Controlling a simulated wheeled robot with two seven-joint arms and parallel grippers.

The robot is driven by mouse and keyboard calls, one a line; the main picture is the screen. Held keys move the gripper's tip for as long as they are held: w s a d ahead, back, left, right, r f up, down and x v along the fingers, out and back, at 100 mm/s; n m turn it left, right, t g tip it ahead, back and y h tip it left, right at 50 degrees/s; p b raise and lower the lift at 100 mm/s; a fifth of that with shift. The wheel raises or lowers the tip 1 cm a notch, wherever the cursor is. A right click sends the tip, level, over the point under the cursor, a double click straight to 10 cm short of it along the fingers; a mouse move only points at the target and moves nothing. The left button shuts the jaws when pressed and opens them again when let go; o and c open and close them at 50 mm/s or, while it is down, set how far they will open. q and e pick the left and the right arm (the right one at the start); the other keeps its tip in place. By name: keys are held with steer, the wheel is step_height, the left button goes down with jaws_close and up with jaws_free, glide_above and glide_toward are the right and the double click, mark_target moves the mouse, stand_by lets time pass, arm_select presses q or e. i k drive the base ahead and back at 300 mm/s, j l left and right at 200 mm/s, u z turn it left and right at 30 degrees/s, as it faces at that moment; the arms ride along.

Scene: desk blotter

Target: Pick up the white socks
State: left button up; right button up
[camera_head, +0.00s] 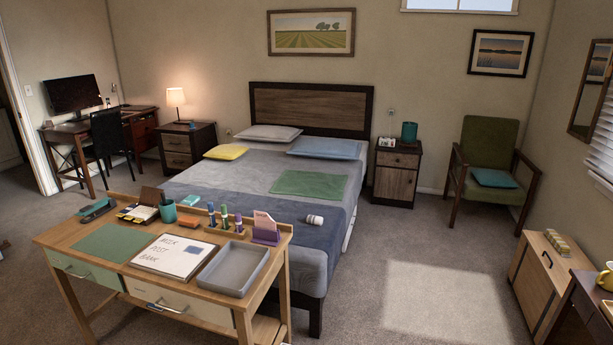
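A small white rolled bundle with a greyish band, which looks like the white socks (315,220), lies on the dark blue-grey blanket near the foot of the bed (235,181). It lies just beyond the right end of the wooden desk (206,309). It is small in the picture, so its details are hard to make out. Neither of my grippers shows in the head view.
The desk bears a green blotter (114,242), a letter board (173,256), a grey tray (233,269), a marker rack (227,231) and a teal cup (168,211). A wooden cabinet (540,285) stands at right. Carpet between bed and cabinet is clear.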

mark_target(312, 220)
steer(key=i+z, duration=0.1)
steer(key=i, duration=0.95)
